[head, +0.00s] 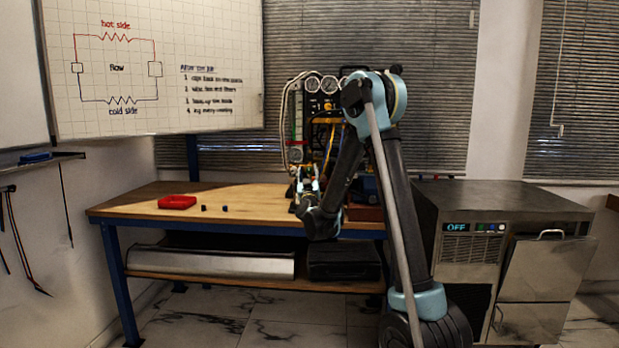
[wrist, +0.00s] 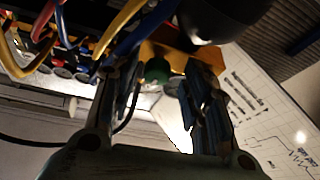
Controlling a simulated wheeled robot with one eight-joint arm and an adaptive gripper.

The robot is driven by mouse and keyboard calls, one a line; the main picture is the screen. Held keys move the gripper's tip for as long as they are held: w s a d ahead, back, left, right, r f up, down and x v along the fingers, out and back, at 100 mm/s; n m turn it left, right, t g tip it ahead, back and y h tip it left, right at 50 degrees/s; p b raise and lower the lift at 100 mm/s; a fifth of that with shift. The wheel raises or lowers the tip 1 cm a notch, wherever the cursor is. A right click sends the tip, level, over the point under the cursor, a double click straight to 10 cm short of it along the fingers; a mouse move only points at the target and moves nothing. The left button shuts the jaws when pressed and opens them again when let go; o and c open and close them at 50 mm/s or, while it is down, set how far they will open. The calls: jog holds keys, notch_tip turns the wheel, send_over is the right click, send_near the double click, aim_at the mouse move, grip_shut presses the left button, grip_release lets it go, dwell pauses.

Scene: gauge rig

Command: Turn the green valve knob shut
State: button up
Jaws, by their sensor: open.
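The green valve knob (wrist: 157,70) shows in the wrist view between and beyond my fingers, against a yellow part of the rig. My gripper (wrist: 162,85) is open, with one finger on each side of the knob in the picture. I cannot tell whether either finger touches it. In the head view my gripper (head: 305,182) is in front of the gauge rig (head: 325,115), above the bench's front part. The knob cannot be made out there.
Blue, yellow and red hoses (wrist: 100,35) run close to my fingers. A metal cabinet (head: 500,210) stands at right. The bench's left part is mostly clear.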

jog(key=shift+d, duration=0.1)
grip_shut()
jog(key=shift+a, duration=0.2)
jog(key=shift+d, duration=0.15)
